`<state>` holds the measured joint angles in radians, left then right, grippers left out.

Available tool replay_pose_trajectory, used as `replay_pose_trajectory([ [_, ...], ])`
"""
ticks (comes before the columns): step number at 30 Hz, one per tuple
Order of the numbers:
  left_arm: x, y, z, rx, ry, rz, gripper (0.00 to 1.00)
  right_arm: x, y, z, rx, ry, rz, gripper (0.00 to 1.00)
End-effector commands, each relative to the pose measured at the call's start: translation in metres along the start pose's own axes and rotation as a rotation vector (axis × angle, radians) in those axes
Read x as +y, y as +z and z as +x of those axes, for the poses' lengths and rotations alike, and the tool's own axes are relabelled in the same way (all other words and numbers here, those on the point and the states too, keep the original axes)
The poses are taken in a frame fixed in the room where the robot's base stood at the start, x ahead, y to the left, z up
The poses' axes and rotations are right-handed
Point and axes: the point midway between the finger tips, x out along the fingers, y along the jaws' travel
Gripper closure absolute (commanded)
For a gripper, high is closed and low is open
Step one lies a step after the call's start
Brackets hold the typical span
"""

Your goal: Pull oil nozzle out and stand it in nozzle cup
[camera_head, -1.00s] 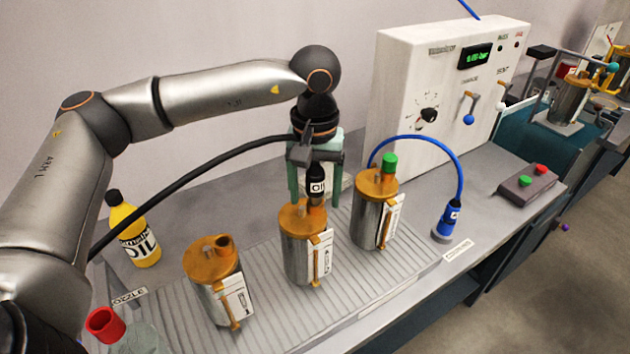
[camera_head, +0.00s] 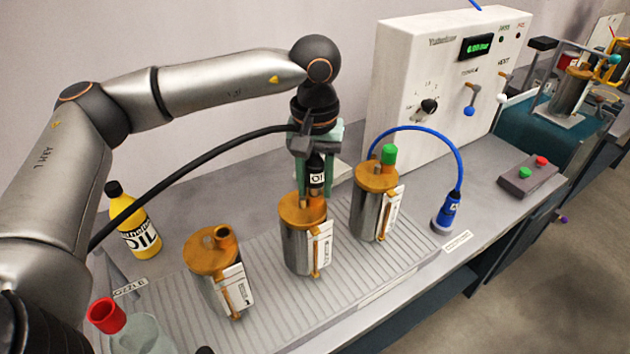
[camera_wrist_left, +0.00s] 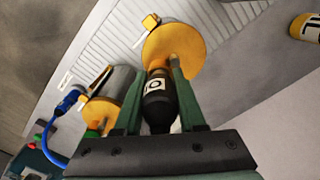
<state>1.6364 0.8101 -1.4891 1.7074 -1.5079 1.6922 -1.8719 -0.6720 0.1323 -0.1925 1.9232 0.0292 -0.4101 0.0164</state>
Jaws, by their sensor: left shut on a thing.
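The oil nozzle (camera_head: 317,172) is black with a white label and a black hose. It stands upright over the middle pump (camera_head: 297,248), a steel can with an orange lid. Its lower end meets the lid's port in the head view; how deep it sits is hidden. My left gripper (camera_head: 318,192) points down with its green fingers shut on the nozzle, also seen in the left wrist view (camera_wrist_left: 158,100). A "NOZZLE" label (camera_head: 130,287) lies on the bench at left; I cannot clearly make out the nozzle cup near it. My right gripper is not in view.
Another pump (camera_head: 215,270) with an open port stands left, and one with a green cap (camera_head: 376,205) stands right. A yellow oil bottle (camera_head: 133,220) stands behind. A red-topped clear vessel (camera_head: 140,335) is at front left. A blue nozzle (camera_head: 446,213) stands right, by the control box (camera_head: 440,120).

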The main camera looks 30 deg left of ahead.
Motion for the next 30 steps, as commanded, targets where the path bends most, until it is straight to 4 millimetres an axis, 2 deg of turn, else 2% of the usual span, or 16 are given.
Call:
replay_pose_trajectory([
  [1, 0.000, 0.000, 0.000, 0.000, -0.001, -0.001, 1.00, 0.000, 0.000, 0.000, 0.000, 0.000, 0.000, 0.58],
  [2, 0.000, 0.000, 0.000, 0.000, 0.000, -0.001, 0.59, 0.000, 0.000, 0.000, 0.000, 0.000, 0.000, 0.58],
  [10, 0.000, 0.000, 0.000, 0.000, 0.000, -0.001, 0.28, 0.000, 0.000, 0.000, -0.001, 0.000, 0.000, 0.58],
  [18, 0.000, 0.000, -0.001, 0.000, 0.000, 0.000, 0.26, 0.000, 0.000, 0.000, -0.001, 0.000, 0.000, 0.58],
  [22, 0.000, -0.001, -0.007, 0.002, 0.001, -0.001, 0.26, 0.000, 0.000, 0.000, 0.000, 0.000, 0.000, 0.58],
  [26, 0.001, 0.000, -0.024, 0.002, 0.002, 0.001, 0.26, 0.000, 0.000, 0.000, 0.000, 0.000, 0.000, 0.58],
  [30, 0.001, 0.000, -0.052, 0.002, 0.003, 0.000, 0.26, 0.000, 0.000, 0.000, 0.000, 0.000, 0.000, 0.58],
])
